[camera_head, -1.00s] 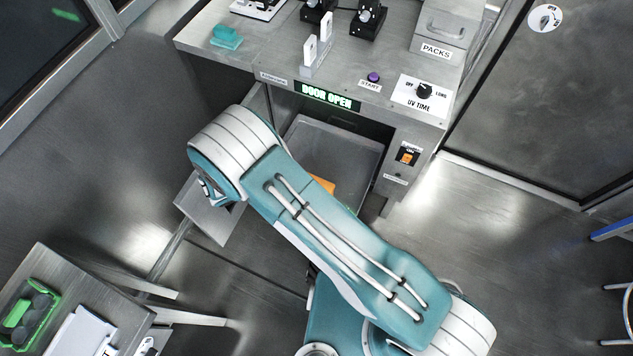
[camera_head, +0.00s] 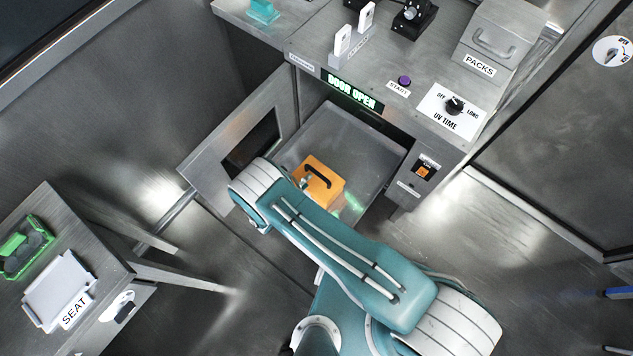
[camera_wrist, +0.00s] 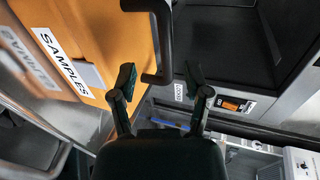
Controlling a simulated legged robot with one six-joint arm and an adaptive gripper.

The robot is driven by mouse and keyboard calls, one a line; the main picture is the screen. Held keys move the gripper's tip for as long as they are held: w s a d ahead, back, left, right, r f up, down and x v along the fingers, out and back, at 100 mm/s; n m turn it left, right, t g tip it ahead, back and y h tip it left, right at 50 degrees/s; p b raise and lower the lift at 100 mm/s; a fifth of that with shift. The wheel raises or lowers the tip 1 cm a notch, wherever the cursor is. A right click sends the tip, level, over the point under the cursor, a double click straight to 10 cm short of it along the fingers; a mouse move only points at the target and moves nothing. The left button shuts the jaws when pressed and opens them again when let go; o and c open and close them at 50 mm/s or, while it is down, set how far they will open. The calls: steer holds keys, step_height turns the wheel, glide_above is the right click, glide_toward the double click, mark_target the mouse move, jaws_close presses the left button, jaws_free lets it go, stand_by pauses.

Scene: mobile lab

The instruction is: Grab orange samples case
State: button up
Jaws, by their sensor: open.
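The orange samples case (camera_head: 318,187) sits on the metal tray inside the open chamber under the bench in the head view. A dark handle is on its top. In the wrist view the case (camera_wrist: 100,35) fills the upper left, with its "SAMPLES" label showing. Its dark handle (camera_wrist: 163,40) reaches between and just beyond my fingertips. My gripper (camera_wrist: 160,82) is open, and its fingers stand on either side of the handle's near end without visibly closing on it. In the head view my arm hides the gripper and part of the tray.
The chamber's metal tray (camera_head: 375,140) is pulled out below the "DOOR OPEN" display (camera_head: 350,93). The open chamber door (camera_head: 240,135) stands at left. A side table (camera_head: 110,255) holds a green case (camera_head: 25,245).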

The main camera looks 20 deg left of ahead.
mark_target(318, 173)
steer(key=w, duration=0.1)
steer(key=w+d, duration=0.1)
steer(key=w+d+f, duration=0.1)
steer(key=w, duration=0.1)
steer(key=shift+d, duration=0.25)
steer(key=shift+w+a+f, duration=0.1)
steer(key=shift+w+f, duration=0.1)
steer(key=shift+w, duration=0.3)
steer(key=shift+a, duration=0.1)
jaws_close()
